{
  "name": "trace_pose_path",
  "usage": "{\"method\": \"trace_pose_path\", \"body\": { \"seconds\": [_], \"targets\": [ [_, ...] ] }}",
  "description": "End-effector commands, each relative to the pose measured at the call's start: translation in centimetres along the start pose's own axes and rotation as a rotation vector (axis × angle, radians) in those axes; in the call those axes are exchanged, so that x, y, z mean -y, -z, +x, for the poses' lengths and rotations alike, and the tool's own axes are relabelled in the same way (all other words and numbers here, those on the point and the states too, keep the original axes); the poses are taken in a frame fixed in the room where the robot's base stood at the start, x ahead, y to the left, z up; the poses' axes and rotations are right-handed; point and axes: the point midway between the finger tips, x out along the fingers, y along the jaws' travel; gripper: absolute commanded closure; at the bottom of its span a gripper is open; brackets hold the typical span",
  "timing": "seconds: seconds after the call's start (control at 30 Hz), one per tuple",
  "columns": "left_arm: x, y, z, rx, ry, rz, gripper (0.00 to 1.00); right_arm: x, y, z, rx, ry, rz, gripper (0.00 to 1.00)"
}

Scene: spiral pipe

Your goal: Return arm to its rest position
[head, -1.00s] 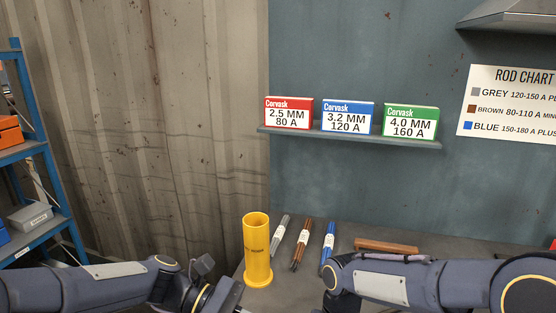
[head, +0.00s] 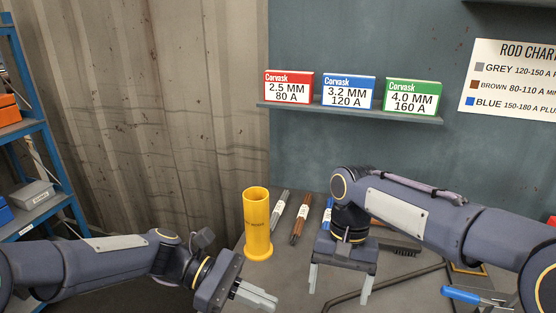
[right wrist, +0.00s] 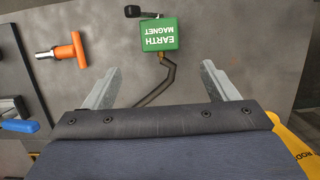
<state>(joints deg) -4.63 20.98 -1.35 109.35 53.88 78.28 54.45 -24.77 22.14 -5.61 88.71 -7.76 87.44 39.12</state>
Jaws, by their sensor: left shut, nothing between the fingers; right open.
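My left gripper (head: 256,297) is shut and empty, low in the head view, in front of the yellow tube (head: 257,225). My right gripper (head: 338,296) is open and empty, pointing down over the grey bench, with its wrist in front of the blue rods. In the right wrist view its two fingers (right wrist: 163,70) are spread apart with nothing between them. The green earth magnet (right wrist: 160,35) lies on the bench beyond the fingertips in that view.
Grey rods (head: 277,215), brown rods (head: 301,218) and partly hidden blue rods (head: 327,214) lie right of the tube. An orange-handled tool (right wrist: 68,50) and a blue handle (right wrist: 20,126) are near the magnet. Rod boxes (head: 348,93) stand on a wall shelf.

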Motion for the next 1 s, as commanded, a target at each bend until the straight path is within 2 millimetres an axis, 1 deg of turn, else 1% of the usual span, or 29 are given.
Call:
{"method": "trace_pose_path", "body": {
  "seconds": [0.07, 0.13, 0.27, 0.3, 0.4, 0.5, 0.6, 0.73, 0.83, 1.0],
  "targets": [
    [0.8, -0.2, -0.6, -0.037, -0.012, 0.053, 1.00, -1.0, -0.4, -0.5, -0.012, 0.029, -0.005, 0.20],
    [2.2, -0.2, -1.4, -0.104, -0.027, 0.145, 1.00, -2.6, -1.2, -0.9, -0.035, 0.077, -0.018, 0.20],
    [6.1, 0.6, -3.7, -0.315, -0.053, 0.416, 1.00, -6.4, -3.7, -1.1, -0.124, 0.205, -0.062, 0.20],
    [7.5, 1.0, -4.5, -0.395, -0.054, 0.511, 1.00, -7.5, -4.7, -0.8, -0.160, 0.244, -0.077, 0.20],
    [10.5, 2.4, -6.3, -0.599, -0.039, 0.741, 1.00, -9.9, -7.1, 0.0, -0.269, 0.324, -0.112, 0.20],
    [13.1, 3.9, -8.1, -0.805, 0.001, 0.953, 1.00, -11.5, -9.3, 1.2, -0.389, 0.379, -0.138, 0.20],
    [15.1, 5.2, -9.7, -0.991, 0.061, 1.125, 1.00, -12.5, -11.1, 2.7, -0.499, 0.405, -0.156, 0.20],
    [16.7, 6.3, -11.0, -1.165, 0.142, 1.271, 1.00, -13.0, -12.4, 4.3, -0.604, 0.413, -0.171, 0.20],
    [17.2, 6.8, -11.6, -1.237, 0.183, 1.327, 1.00, -13.2, -12.9, 5.0, -0.646, 0.410, -0.178, 0.20],
    [17.4, 7.0, -11.8, -1.264, 0.204, 1.349, 1.00, -13.2, -13.0, 5.3, -0.663, 0.408, -0.181, 0.20]
  ]
}}
